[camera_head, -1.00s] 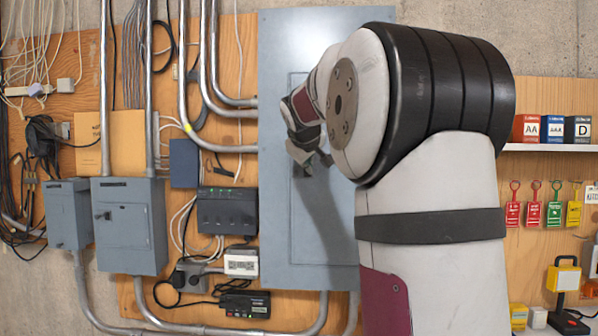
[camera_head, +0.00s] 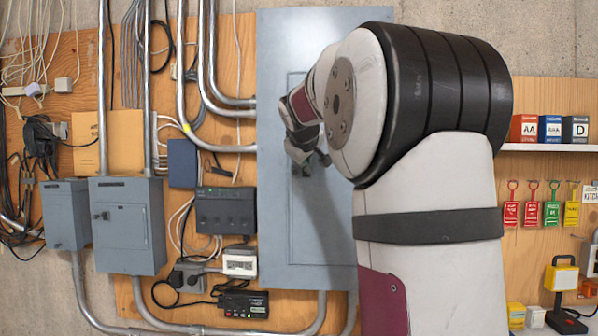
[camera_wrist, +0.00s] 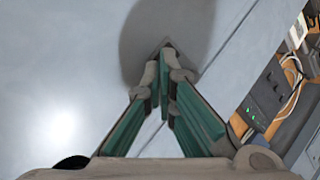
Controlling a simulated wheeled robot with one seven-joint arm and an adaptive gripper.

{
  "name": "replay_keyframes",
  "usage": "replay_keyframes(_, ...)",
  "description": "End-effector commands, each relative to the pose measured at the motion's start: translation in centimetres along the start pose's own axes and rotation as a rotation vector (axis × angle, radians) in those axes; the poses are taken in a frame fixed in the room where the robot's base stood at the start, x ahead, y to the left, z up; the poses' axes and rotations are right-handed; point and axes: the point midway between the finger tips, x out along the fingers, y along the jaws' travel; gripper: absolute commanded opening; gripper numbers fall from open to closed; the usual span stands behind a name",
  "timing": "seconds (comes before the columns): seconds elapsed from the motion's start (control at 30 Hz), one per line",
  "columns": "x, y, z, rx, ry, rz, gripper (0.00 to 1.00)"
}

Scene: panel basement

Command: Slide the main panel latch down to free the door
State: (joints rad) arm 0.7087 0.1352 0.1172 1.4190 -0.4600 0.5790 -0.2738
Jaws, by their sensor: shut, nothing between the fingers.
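The main panel (camera_head: 284,225) is the tall grey-blue metal box in the middle of the head view, with its door (camera_head: 325,255) flat and looking shut. My gripper (camera_head: 312,162) is in front of the door's left part, its fingers small and partly hidden by my arm. In the wrist view my gripper (camera_wrist: 165,52) has its green-padded fingers together at the tips, with nothing held. The tips are close to the grey panel surface; contact cannot be told. The latch cannot be made out clearly; a small dark spot shows just below the gripper in the head view.
Left of the panel are conduits (camera_head: 185,75), a black box (camera_head: 222,210) and smaller grey electrical boxes (camera_head: 128,225). Right of my arm are a shelf (camera_head: 550,147) with battery boxes and several hanging tags (camera_head: 532,208). My arm covers the panel's right side.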

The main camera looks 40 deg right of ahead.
Motion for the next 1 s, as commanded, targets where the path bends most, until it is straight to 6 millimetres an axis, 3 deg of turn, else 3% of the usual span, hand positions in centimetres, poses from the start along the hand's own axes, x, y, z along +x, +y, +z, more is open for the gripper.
replay_keyframes(1.0,0.59,-0.71,0.67,0.000,-0.001,0.000,0.00)
